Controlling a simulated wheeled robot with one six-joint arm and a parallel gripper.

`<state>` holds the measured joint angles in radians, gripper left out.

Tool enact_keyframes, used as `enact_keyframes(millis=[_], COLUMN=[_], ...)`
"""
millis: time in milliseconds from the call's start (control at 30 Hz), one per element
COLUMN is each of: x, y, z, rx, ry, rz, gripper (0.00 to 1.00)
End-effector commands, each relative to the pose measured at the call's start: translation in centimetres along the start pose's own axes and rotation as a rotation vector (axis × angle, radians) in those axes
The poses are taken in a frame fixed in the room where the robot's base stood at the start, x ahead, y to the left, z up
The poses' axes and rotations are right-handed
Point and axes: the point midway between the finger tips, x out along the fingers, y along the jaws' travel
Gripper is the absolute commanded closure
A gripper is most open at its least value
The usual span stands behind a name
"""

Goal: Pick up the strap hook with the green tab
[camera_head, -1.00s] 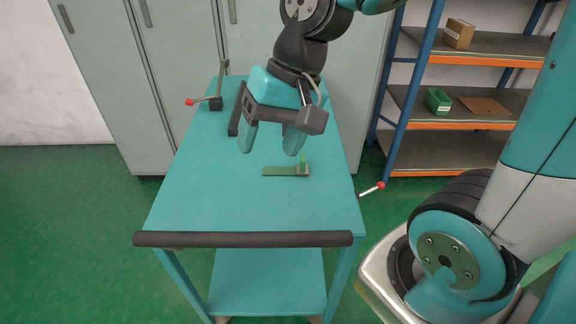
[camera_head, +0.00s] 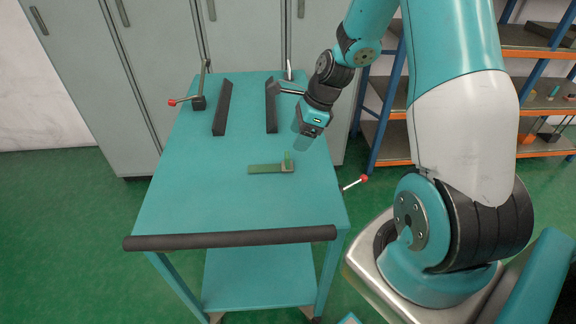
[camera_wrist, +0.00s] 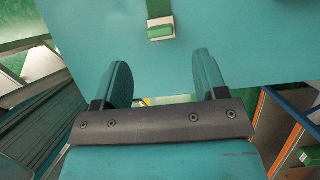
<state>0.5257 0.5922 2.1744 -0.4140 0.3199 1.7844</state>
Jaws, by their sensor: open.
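The strap hook (camera_head: 268,168) lies flat on the teal cart top (camera_head: 190,215), with its green strap to the left and an upright green tab (camera_head: 288,159) at its right end. In the wrist view the hook's green tab end (camera_wrist: 160,29) shows at the top, beyond the fingertips and roughly midway between them. My gripper (camera_head: 304,140) is to the right of and a little behind the hook, apart from it. In the wrist view my gripper (camera_wrist: 164,75) has its two fingers spread, with nothing between them.
Two dark bars (camera_head: 222,108) (camera_head: 271,106) lie toward the back of the cart. Red-knobbed levers (camera_head: 186,101) (camera_head: 355,182) stand at its sides. A black handle (camera_head: 230,238) crosses the front. Lockers stand behind, shelving (camera_head: 535,50) to the right. The cart top before the hook is clear.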

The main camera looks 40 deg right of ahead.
Motion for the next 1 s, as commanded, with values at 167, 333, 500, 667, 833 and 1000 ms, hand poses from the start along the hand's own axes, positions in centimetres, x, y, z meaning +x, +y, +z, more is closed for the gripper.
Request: enact_keyframes(millis=[167, 333, 500, 667, 833, 1000], x=[2.7, 3.7, 6.3, 8.1, 8.4, 8.4], y=[0.1, 0.1, 0.1, 0.1, 0.0, 0.0], z=[0.0, 0.0, -0.1, -0.1, -0.1, -0.1], rx=[-0.002, -0.002, -0.002, -0.001, -0.002, -0.002], ry=[0.000, 0.001, 0.001, 0.001, 0.000, 0.000], rz=[0.003, 0.002, 0.005, 0.001, -0.001, -0.001], gripper=[0.34, 0.34, 0.34, 0.34, 0.34, 0.50])
